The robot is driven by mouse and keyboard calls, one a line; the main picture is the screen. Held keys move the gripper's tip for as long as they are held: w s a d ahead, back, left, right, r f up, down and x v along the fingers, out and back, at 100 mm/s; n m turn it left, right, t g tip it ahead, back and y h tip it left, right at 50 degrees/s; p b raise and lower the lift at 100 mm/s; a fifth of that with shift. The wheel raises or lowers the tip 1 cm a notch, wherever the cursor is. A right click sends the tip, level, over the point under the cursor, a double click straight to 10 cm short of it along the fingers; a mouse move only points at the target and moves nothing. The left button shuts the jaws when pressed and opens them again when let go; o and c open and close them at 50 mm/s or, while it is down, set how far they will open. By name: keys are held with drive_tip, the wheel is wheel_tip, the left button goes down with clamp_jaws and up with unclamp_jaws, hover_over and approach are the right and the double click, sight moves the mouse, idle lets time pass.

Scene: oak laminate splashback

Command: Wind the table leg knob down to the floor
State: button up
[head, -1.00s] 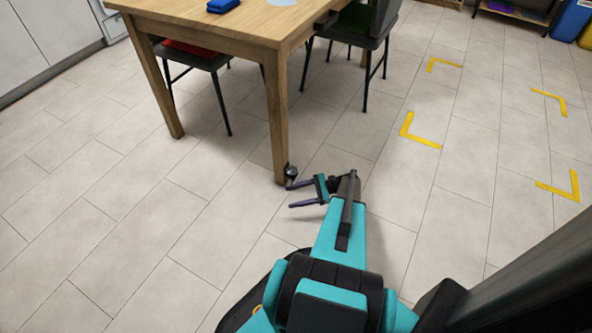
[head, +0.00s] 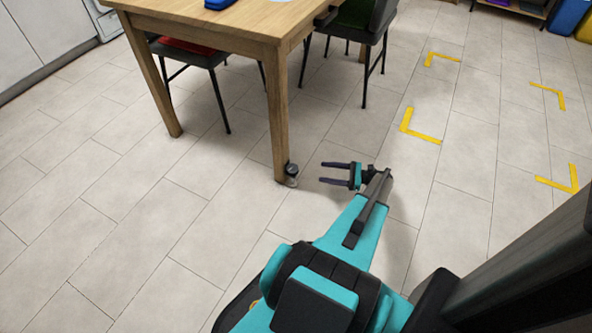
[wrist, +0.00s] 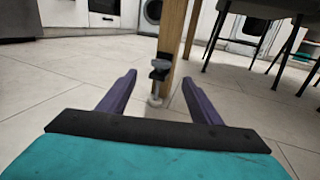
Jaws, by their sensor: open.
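The table leg (head: 279,120) is a square wooden post at the table's near corner. A black knob (head: 291,168) sits on its side near the floor, with a pale round foot (head: 291,182) below it. In the wrist view the knob (wrist: 160,69) is ahead between the fingers, with a thin stem and the foot (wrist: 155,101) under it. My gripper (head: 321,173) is open and empty, to the right of the knob and apart from it. Its purple fingers point left toward the leg. In the wrist view the fingertips (wrist: 158,77) stand either side of the knob.
The wooden table (head: 215,20) stands above, with a red-seated chair (head: 190,50) under it and a dark chair (head: 362,30) behind. Yellow corner marks (head: 420,128) lie on the tiled floor at right. The floor around my gripper is clear.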

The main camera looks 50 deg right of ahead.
sight(297, 168)
drive_tip(key=b+x, duration=0.4)
drive_tip(key=x, duration=0.9)
drive_tip(key=shift+w+f, duration=0.15)
drive_tip(key=shift+w, duration=0.15)
